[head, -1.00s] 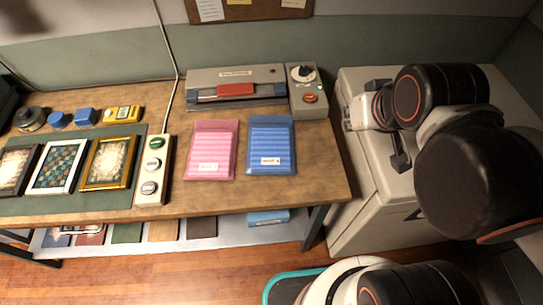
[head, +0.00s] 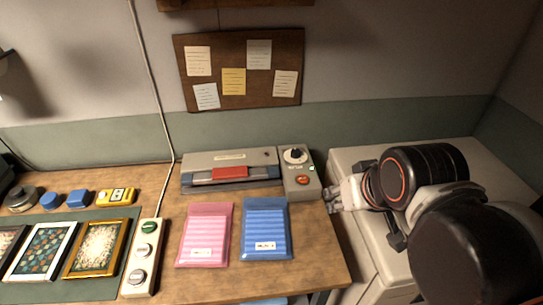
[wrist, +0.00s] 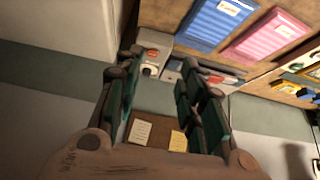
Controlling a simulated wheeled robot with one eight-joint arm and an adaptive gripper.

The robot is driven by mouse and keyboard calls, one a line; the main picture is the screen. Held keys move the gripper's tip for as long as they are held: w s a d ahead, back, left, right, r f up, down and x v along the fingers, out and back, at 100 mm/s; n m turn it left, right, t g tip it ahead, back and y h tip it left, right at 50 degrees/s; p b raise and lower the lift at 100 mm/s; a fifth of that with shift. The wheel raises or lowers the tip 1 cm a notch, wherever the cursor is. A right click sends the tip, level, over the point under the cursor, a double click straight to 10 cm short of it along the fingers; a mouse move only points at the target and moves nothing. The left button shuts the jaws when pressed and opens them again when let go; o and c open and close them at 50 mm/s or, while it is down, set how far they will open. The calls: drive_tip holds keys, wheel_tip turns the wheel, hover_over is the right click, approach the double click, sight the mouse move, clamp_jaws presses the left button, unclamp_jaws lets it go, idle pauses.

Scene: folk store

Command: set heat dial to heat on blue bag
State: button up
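The blue bag (head: 266,228) lies flat on the wooden table, with a small white label near its front edge. It also shows upside down in the wrist view (wrist: 205,22). The heat dial (head: 295,155) is a round dark-and-white knob on a grey control box (head: 301,184), above an orange-red button. The dial's setting marks are too small to read. The grey sealer (head: 230,170) with a red tab stands left of the box. My gripper (wrist: 160,85) is open and empty, its fingers spread wide. In the head view it is right of the control box, apart from it.
A pink bag (head: 205,235) lies left of the blue one. A strip with several round buttons (head: 143,257) and framed pictures are further left. A pale cabinet (head: 352,237) stands right of the table under my arm. A cork board (head: 240,100) hangs behind.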

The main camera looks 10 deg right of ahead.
drive_tip(key=w+r+n, duration=0.1)
drive_tip(key=w+r, duration=0.1)
drive_tip(key=w, duration=0.1)
drive_tip(key=w+r+n+g+p, duration=0.1)
drive_tip(key=w+r, duration=0.1)
drive_tip(key=w, duration=0.2)
drive_tip(key=w+r+n, duration=0.1)
drive_tip(key=w+r, duration=0.1)
drive_tip(key=w, duration=0.1)
drive_tip(key=shift+w+r+g, duration=0.25)
drive_tip(key=shift+w+g, duration=0.05)
drive_tip(key=shift+g, duration=0.1)
drive_tip(key=n+g+p, duration=0.4)
drive_tip(key=n+g, duration=0.2)
drive_tip(key=n, duration=0.6)
hover_over(295, 151)
drive_tip(key=w, duration=0.1)
wheel_tip(295, 151, down, 15)
drive_tip(key=f+b, duration=0.1)
drive_tip(key=f, duration=0.3)
drive_tip(key=f+b, duration=0.1)
drive_tip(key=f, duration=0.3)
drive_tip(key=f+b, duration=0.1)
drive_tip(key=f, duration=0.4)
drive_tip(key=shift+s+d, duration=0.1)
drive_tip(key=shift+s, duration=0.25)
drive_tip(key=c, duration=1.1)
